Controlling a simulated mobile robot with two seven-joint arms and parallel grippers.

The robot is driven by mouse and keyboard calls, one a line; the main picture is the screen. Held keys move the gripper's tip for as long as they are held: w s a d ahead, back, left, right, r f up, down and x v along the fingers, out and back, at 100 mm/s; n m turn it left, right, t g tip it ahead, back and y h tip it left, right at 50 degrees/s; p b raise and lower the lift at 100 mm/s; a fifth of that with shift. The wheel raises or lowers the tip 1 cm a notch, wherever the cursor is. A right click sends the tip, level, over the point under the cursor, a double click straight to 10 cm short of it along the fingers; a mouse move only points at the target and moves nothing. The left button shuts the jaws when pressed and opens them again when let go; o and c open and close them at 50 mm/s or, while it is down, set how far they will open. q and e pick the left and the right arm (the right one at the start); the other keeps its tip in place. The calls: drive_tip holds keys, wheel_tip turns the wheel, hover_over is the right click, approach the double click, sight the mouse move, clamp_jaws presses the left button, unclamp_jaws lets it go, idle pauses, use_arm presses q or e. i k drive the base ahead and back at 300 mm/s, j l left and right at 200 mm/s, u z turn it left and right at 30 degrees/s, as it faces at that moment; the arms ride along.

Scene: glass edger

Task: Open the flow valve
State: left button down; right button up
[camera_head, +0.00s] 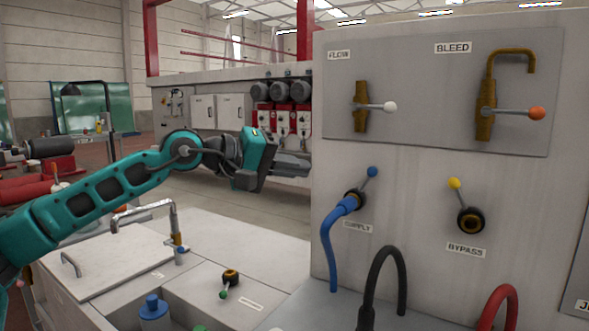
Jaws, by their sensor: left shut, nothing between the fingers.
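The flow valve (361,106) is a vertical brass body under the FLOW label on the grey panel. Its lever ends in a white knob (390,107) and points right, about level, across the body. My left gripper (308,166) is shut and empty, to the left of the panel and lower than the flow valve, apart from it. Its fingers point right toward the panel's left edge. My right gripper is not in view.
The bleed valve (486,110) with an orange knob is right of the flow valve. Below are the blue supply lever (372,172) with its hose and the yellow bypass lever (454,184). A sink tap (174,225) stands on the counter. Free air lies before the panel.

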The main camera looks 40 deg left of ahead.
sight(390, 108)
drive_tip(key=k+j, duration=0.7)
drive_tip(key=k, duration=0.2)
